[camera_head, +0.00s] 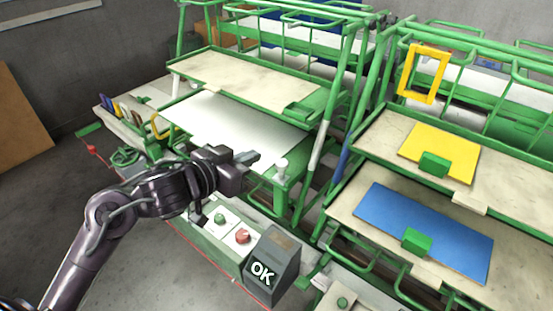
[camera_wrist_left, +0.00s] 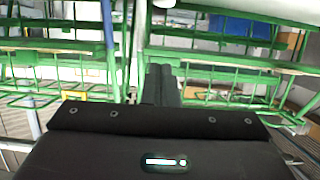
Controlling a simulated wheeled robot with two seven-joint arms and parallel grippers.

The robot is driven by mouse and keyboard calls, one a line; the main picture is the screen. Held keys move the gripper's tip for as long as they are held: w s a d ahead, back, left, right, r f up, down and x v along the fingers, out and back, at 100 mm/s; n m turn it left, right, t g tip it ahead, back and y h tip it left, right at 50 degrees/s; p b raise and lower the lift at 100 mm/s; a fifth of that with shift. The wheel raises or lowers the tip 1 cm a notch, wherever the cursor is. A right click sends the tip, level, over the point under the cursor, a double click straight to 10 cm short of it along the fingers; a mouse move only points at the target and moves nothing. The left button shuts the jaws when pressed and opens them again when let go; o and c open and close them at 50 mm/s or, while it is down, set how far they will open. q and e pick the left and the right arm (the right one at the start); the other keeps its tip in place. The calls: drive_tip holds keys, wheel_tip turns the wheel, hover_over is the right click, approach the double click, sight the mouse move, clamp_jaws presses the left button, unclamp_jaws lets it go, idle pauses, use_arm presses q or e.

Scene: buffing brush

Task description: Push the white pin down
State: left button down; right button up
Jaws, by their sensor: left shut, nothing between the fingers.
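The white pin (camera_head: 281,166) stands upright at the front right corner of the green frame, by the white sheet. My left gripper (camera_head: 251,158) is shut and empty, with its fingertips just left of the pin and apart from it in the picture. In the left wrist view the closed fingers (camera_wrist_left: 162,84) point forward, and a small white piece at the top edge (camera_wrist_left: 164,3) may be the pin. My right gripper is not in view.
A control box with green and red buttons (camera_head: 242,237) and an OK display (camera_head: 265,269) stands below the gripper. Green shelves with a yellow panel (camera_head: 445,143) and a blue panel (camera_head: 390,223) stand to the right.

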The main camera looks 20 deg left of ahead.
use_arm(q)
drive_tip(key=p, duration=0.1)
hover_over(278, 169)
wheel_tip(278, 169, down, 3)
drive_tip(key=f, duration=0.4)
drive_tip(key=shift+s+a, duration=0.15)
drive_tip(key=shift+s, duration=0.05)
drive_tip(key=shift+f, duration=0.1)
wheel_tip(278, 169, down, 3)
drive_tip(key=shift+f+b, duration=0.15)
drive_tip(key=shift+b, duration=0.4)
